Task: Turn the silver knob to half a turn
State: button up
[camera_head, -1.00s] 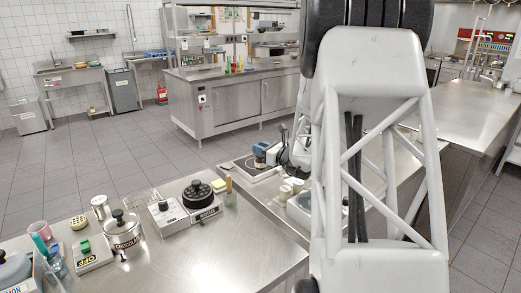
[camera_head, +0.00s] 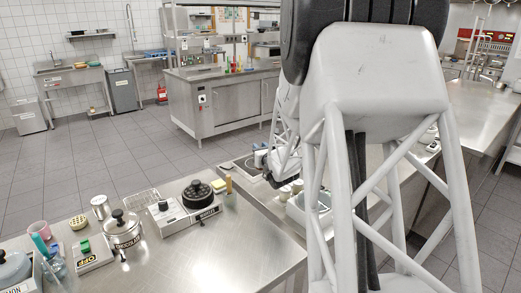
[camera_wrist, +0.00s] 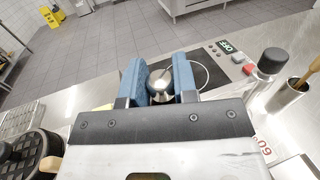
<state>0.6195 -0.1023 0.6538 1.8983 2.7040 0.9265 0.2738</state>
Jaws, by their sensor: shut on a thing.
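The silver knob (camera_wrist: 161,88) is round and shiny and sits between the two blue fingers of my gripper (camera_wrist: 159,72) in the wrist view. The fingers are shut on it from both sides. The knob is beside a dark hob plate (camera_wrist: 208,78) with a pale ring, on a panel with a green display (camera_wrist: 226,46) and a red button (camera_wrist: 248,69). The knob's pointer or mark cannot be made out, so its angle is unclear. In the head view my arm hides the knob and most of the gripper; the hob (camera_head: 236,169) shows partly on the middle counter.
In the wrist view a black-topped knob (camera_wrist: 272,61) and a steel cup with a wooden handle (camera_wrist: 287,98) stand to the right. A round dark grill (camera_wrist: 32,155) is at lower left. In the head view, the chocolate pot (camera_head: 122,234) stands on the near counter.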

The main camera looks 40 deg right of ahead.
dwell(0.5)
jog(key=o, duration=0.9)
jog(key=shift+v, duration=3.85)
jog(key=shift+a, duration=0.1)
